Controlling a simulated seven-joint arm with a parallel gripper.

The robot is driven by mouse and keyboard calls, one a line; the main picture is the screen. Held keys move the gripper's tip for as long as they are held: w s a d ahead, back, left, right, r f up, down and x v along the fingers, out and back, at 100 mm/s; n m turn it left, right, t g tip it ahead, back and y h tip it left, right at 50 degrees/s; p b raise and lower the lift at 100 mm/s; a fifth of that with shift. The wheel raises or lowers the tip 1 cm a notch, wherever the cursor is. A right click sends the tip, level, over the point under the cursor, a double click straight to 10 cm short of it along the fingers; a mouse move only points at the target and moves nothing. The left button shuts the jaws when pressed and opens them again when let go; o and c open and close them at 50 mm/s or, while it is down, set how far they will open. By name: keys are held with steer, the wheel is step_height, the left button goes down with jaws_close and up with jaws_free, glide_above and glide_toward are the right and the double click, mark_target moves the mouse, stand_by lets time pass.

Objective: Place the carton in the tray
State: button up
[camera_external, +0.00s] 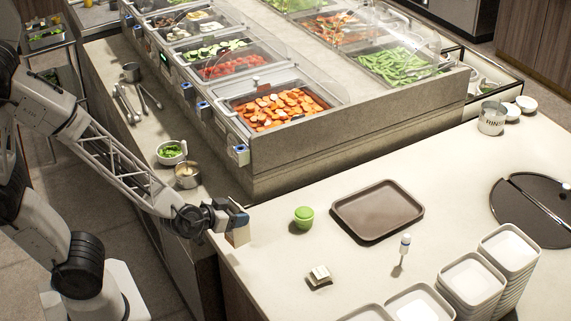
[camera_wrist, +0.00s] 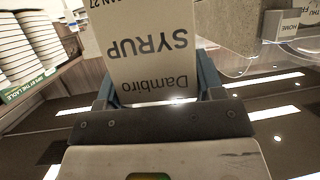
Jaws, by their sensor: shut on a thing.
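The carton (camera_wrist: 150,45) is pale with dark lettering reading "Dambiro SYRUP", upside down in the wrist view. My gripper (camera_wrist: 156,88) is shut on it, a finger at each side. In the external view my gripper (camera_external: 236,217) is at the near left corner of the pale counter, with the carton (camera_external: 239,237) below the fingers. I cannot tell whether the carton touches the counter. The brown tray (camera_external: 378,210) lies flat and empty on the counter, to the right of my gripper.
A green round container (camera_external: 303,218) stands between my gripper and the tray. A small pale block (camera_external: 319,275) and a white-topped upright item (camera_external: 403,250) are nearer the front. Stacked white bowls (camera_external: 472,275) fill the front right. The food bar (camera_external: 330,145) rises behind.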

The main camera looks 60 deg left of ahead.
steer(key=w+d+r, duration=0.1)
steer(key=w+d, duration=0.1)
steer(key=w, duration=1.3)
steer(key=w+d+r+m+h, duration=0.1)
steer(key=w+d, duration=0.1)
steer(key=w, duration=1.3)
steer(key=w+d+r, duration=0.1)
steer(key=w+d, duration=0.1)
steer(key=w, duration=1.3)
steer(key=shift+r+h, duration=0.25)
steer(key=shift+h, duration=0.05)
steer(key=shift+f, duration=0.1)
step_height(320, 180, down, 6)
steer(key=shift+w+f, duration=0.1)
steer(key=shift+f, duration=0.05)
steer(key=shift+f, duration=1.8)
steer(key=shift+f, duration=0.15)
steer(key=o, duration=1.2)
steer(key=shift+o, duration=0.2)
